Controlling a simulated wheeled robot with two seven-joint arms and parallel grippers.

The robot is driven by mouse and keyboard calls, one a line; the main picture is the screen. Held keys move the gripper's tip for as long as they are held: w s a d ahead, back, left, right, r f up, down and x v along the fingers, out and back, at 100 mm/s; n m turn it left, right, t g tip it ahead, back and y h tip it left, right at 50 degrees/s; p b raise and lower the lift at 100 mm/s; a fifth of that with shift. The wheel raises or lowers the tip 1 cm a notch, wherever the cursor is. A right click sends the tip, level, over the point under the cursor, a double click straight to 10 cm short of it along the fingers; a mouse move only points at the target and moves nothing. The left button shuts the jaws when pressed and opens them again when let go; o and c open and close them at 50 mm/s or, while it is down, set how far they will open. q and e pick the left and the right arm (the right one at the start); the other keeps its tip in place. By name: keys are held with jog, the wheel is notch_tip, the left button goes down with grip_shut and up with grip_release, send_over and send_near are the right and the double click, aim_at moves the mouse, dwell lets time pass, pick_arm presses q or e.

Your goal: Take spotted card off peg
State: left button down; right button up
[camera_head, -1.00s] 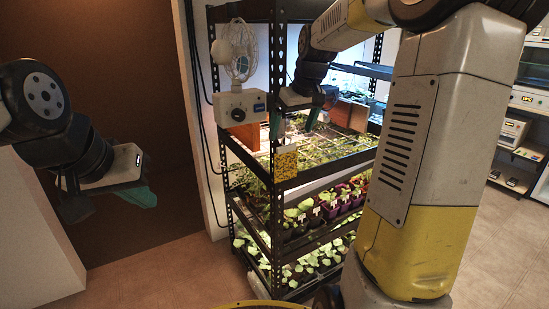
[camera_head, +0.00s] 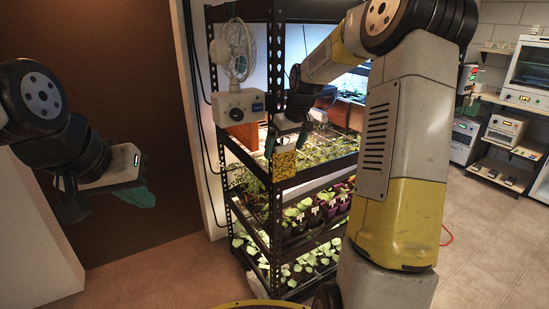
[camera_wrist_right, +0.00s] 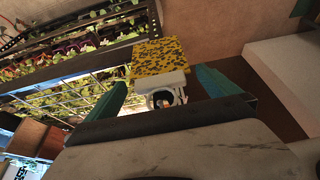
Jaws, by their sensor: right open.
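The yellow card with dark spots (camera_head: 284,166) hangs at the near corner post of the rack, at the edge of the lit shelf. It also shows in the right wrist view (camera_wrist_right: 158,58), past a white piece (camera_wrist_right: 164,84) with a dark round end below it, perhaps the peg. My right gripper (camera_head: 287,143) is open just above the card. In the right wrist view its teal fingers (camera_wrist_right: 163,82) stand on either side of the white piece, apparently without touching it. My left gripper (camera_head: 138,196) is at the far left, away from the rack; its finger gap is not clear.
A white fan (camera_head: 235,50) on a control box (camera_head: 238,105) is fixed to the rack post, left of and above the card. Seedling trays fill the black rack (camera_head: 262,210). Shelves with instruments (camera_head: 507,130) stand at the right. The floor in front is clear.

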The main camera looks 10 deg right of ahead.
jog(key=c, duration=1.3)
jog(key=shift+o, duration=0.2)
jog(key=shift+r, duration=0.15)
jog(key=shift+r, duration=0.25)
jog(key=s+d, duration=0.3)
jog(key=s, duration=0.5)
jog(key=s+d, duration=0.3)
jog(key=s, duration=0.6)
jog(key=shift+r, duration=0.75)
jog(key=shift+d, duration=0.1)
